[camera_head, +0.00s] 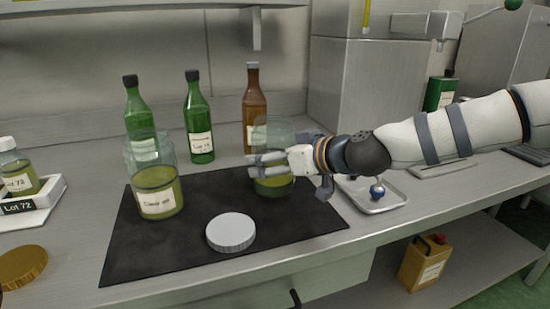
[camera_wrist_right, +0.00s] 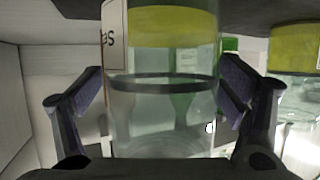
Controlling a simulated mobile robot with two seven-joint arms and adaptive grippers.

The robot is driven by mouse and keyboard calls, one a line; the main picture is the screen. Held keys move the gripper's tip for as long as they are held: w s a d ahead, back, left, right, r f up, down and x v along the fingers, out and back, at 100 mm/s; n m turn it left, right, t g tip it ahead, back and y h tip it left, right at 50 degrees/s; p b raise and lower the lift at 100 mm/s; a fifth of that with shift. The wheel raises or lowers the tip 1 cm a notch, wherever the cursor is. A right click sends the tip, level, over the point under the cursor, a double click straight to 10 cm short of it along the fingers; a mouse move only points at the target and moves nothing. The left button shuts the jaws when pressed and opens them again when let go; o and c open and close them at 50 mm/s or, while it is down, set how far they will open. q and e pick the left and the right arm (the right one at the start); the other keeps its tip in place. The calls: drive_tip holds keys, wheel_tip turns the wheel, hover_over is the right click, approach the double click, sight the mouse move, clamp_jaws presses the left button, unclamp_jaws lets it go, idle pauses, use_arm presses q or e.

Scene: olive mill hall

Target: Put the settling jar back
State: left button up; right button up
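A clear glass jar with green-yellow oil in its lower part, which I take as the settling jar (camera_head: 273,187), is upright at the right of the dark mat (camera_head: 180,255). My right gripper (camera_head: 266,163) comes from the right and is shut on it. In the right wrist view, which looks upside down, the jar (camera_wrist_right: 160,105) lies between both finger pads, with a white label at its left edge. Its base looks on or very near the mat. A second, similar open jar (camera_head: 157,190) with a label stands at the mat's left. My left gripper is out of view.
A grey round lid (camera_head: 231,231) lies on the mat's front. Two green bottles (camera_head: 199,120) and a brown bottle (camera_head: 252,105) stand behind. A metal tray (camera_head: 385,205) is at right. A small jar (camera_head: 17,172) in a white holder and a gold lid (camera_head: 22,266) are at left.

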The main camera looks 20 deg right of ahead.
drive_tip(key=shift+r, duration=0.1)
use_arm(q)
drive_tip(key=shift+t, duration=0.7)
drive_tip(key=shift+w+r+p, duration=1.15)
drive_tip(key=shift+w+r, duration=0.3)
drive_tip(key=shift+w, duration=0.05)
use_arm(e)
drive_tip(key=v, duration=1.2)
